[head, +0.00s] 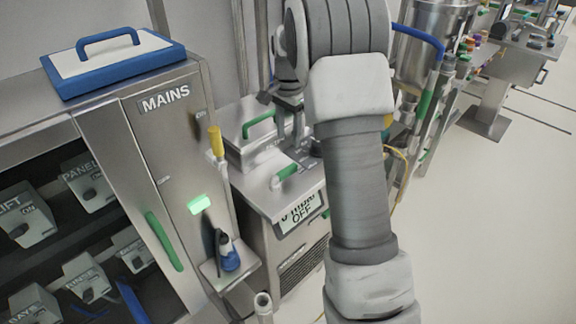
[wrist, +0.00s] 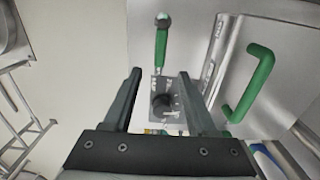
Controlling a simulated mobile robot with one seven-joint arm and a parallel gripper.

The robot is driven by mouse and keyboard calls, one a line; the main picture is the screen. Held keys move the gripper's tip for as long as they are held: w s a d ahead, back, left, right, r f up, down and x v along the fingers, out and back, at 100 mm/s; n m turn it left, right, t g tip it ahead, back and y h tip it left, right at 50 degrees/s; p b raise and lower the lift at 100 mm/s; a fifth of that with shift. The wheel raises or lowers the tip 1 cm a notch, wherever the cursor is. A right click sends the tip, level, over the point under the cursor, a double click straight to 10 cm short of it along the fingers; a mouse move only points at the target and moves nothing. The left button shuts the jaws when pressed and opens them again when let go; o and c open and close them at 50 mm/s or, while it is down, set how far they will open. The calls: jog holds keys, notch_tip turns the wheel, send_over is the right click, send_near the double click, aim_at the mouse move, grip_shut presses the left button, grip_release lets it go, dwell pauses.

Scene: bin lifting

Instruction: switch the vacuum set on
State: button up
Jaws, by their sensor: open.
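The vacuum set is a steel unit (head: 262,195) right of the MAINS cabinet. Its display (head: 300,212) reads "0 mbar" and "OFF". A green-gripped lever (head: 287,171) lies on its top, and a green bow handle (head: 258,123) stands behind. A green lever (wrist: 161,45) shows beyond the fingertips. I cannot tell whether the fingers touch the knob.
The MAINS cabinet (head: 155,155) stands at left, with a blue-framed lid (head: 112,62) on top and labelled switches behind its opening. A small shelf (head: 232,262) holds a blue bottle. A green bow handle (wrist: 250,85) is right of my fingers.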

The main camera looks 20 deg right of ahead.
aim_at(288, 168)
notch_tip(288, 168, down, 11)
jog(key=shift+b, duration=0.45)
grip_shut()
jog(key=shift+r, duration=0.1)
dwell(1.1)
